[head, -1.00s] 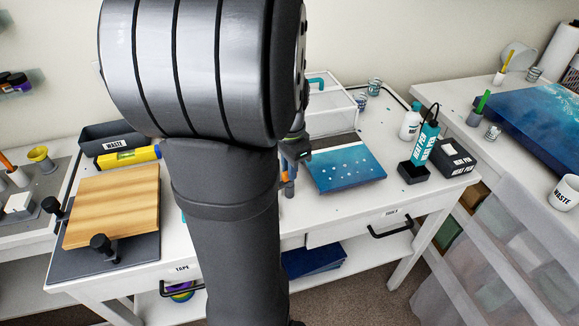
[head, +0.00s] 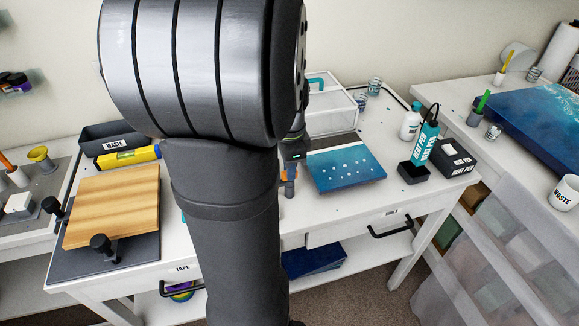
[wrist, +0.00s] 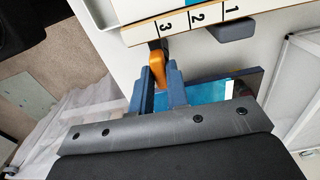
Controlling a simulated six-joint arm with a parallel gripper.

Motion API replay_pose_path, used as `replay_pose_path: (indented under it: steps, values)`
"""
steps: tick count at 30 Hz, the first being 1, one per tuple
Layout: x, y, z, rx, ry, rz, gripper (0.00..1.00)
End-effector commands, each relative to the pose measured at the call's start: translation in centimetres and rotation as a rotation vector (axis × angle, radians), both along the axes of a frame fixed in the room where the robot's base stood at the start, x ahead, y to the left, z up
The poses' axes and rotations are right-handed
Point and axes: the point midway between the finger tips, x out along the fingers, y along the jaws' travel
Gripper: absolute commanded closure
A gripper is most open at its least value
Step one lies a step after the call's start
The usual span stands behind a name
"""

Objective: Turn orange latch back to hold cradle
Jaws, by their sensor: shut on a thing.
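The orange latch (wrist: 157,73) shows in the wrist view, beside the dark end of a tan strip numbered 3, 2, 1 (wrist: 195,20). My gripper (wrist: 160,76) has its blue fingers on either side of the latch and is shut on it. In the head view, an orange bit (head: 291,172) shows just right of my arm, below the gripper end. My arm hides most of this area there. I cannot tell for sure which part is the cradle; the numbered strip has a white and blue surface behind it.
A blue panel with pale dots (head: 346,168) lies just right of the gripper. A wooden board (head: 112,205) lies at left. Bare white table (head: 420,195) shows front right.

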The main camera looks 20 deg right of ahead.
Motion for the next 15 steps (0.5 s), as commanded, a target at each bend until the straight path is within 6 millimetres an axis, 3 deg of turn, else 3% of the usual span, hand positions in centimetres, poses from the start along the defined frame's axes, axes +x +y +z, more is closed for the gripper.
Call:
replay_pose_path:
  steps: [2,3,5,15]
  values:
    - [0.06,-0.04,0.1,-0.001,-0.003,-0.001,1.0]
    - [0.06,-0.04,0.1,-0.001,-0.003,-0.001,0.78]
    - [0.06,-0.04,0.09,-0.001,-0.003,-0.001,0.66]
    - [0.04,-0.02,0.25,-0.001,-0.002,0.0,0.64]
